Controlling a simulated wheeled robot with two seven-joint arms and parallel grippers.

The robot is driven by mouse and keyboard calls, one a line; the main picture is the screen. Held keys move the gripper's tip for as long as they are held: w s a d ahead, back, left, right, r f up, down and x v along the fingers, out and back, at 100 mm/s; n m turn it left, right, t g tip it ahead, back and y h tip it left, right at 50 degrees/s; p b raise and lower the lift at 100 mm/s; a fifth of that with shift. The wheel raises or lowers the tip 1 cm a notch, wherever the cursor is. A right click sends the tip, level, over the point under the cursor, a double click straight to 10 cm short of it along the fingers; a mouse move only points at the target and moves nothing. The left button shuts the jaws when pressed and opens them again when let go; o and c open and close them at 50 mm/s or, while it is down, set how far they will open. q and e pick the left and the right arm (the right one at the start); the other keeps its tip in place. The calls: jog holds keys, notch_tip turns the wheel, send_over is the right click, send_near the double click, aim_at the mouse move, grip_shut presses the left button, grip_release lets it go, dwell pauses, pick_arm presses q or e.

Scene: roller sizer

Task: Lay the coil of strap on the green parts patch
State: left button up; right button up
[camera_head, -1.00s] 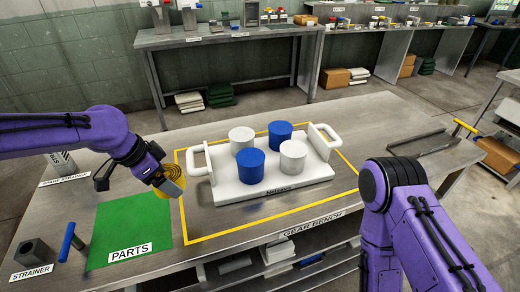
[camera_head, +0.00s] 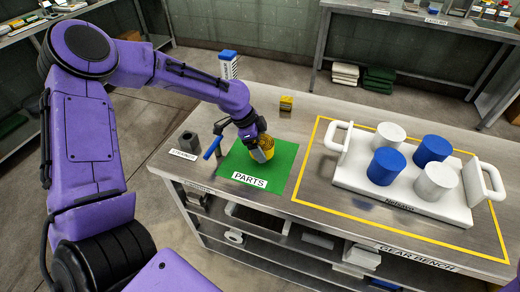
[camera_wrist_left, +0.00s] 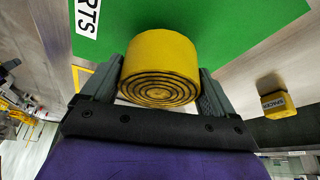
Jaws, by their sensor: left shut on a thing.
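The coil of strap (camera_head: 266,142) is a yellow spiral roll. My left gripper (camera_head: 262,153) is shut on it, with one finger on each side. In the left wrist view the coil (camera_wrist_left: 162,60) sits between the fingers, its spiral end facing the camera. The coil is over the green parts patch (camera_head: 285,165), low down; I cannot tell whether it touches the patch. The patch also shows in the left wrist view (camera_wrist_left: 230,20), with its PARTS label near the left edge. My right gripper is out of view.
A white tray (camera_head: 350,178) with blue and white cylinders stands right, inside a yellow outline. A blue-handled tool (camera_head: 213,147) and a grey block (camera_head: 187,142) lie left of the patch. A yellow spacer block (camera_head: 286,103) and a blue-and-white container (camera_head: 228,66) stand behind.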

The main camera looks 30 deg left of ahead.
pick_arm(q)
jog(key=shift+a+f+p, duration=0.15)
jog(key=shift+f+p, duration=0.15)
jog(key=shift+f, duration=1.4)
jog(key=shift+f, duration=0.1)
jog(key=o, duration=0.8)
jog(key=shift+o, duration=0.2)
jog(key=shift+r, duration=0.35)
jog(key=v, duration=1.1)
jog(key=shift+s+a+r+b, duration=0.15)
jog(key=shift+s+r+b, duration=0.05)
jog(key=shift+r+b, duration=0.1)
